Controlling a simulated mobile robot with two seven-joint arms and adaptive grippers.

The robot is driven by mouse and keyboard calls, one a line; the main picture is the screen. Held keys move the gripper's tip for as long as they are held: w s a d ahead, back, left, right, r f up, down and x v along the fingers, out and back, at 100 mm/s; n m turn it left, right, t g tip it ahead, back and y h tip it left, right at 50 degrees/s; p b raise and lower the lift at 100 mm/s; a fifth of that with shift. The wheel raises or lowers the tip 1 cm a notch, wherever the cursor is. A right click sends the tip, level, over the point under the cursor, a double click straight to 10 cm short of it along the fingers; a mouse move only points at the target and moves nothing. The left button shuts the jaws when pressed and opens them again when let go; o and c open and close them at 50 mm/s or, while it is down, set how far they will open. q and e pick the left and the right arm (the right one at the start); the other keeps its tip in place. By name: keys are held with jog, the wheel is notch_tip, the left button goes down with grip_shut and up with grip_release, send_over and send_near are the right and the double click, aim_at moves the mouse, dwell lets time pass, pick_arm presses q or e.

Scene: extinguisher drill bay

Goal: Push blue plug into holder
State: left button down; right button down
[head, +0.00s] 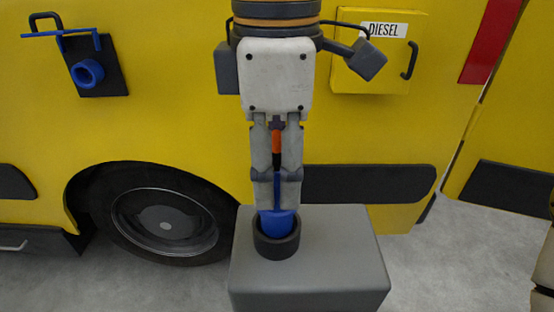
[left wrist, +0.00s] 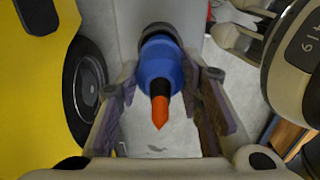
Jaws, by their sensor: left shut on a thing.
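The blue plug (head: 278,222) stands upright with its wide lower end at the mouth of the black ring-shaped holder (head: 277,246). How deep it sits is hard to tell. My left gripper (head: 277,178) points straight down above the holder and is shut on the plug's narrow stem, which has a black and orange top. In the left wrist view the plug (left wrist: 161,70) lies between the fingers, orange tip towards the camera, with the dark holder rim (left wrist: 158,33) behind it. Parts of my right arm show at the picture edges; its jaws are unclear.
The holder sits on a grey block (head: 340,270). Behind is a yellow vehicle with a wheel (head: 165,225), a DIESEL box (head: 378,62) and a black plate with a blue ring (head: 87,72). Grey floor is clear to the right of the block.

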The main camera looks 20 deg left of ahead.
pick_arm(q)
jog(key=shift+f, duration=1.25)
jog(key=c, duration=1)
grip_release()
jog(key=shift+c, duration=0.2)
